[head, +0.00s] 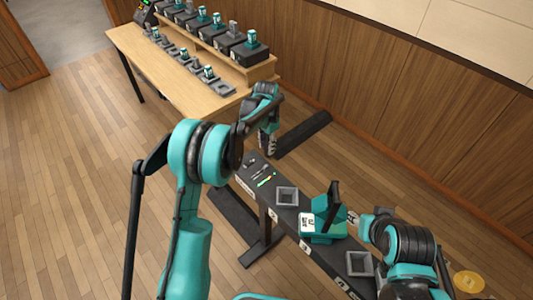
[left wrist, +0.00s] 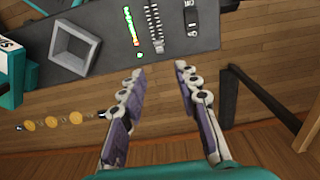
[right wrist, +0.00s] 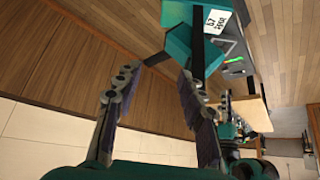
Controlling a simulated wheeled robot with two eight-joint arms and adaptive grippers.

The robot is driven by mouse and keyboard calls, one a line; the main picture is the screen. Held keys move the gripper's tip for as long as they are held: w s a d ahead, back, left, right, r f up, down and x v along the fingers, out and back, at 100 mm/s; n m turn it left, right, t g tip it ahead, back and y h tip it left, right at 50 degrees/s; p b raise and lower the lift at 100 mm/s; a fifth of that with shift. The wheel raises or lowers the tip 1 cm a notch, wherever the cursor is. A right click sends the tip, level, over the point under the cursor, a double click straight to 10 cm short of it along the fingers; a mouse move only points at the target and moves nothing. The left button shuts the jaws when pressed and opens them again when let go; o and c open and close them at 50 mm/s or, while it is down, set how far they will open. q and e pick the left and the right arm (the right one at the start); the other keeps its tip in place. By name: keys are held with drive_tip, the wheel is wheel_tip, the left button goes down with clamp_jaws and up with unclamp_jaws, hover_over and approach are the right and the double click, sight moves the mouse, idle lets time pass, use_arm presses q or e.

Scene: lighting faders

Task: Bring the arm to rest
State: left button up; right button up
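My left gripper (head: 268,143) hangs over the far end of a narrow dark bench (head: 245,184). In the left wrist view its two fingers (left wrist: 160,72) are spread apart with nothing between them. My right arm comes in at the lower right of the head view. In the right wrist view my right gripper (right wrist: 158,75) is open and empty. A teal block with a white card (head: 308,222) stands on the bench beside the right arm.
Square grey trays (head: 287,196) (head: 359,263) and a green-lit strip (head: 266,180) are on the bench. A wooden table (head: 190,81) at upper left carries several dark boxes with teal-topped items. A panelled wall (head: 400,95) runs behind. The floor at left is clear.

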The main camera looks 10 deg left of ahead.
use_arm(q)
drive_tip(key=shift+r, duration=0.45)
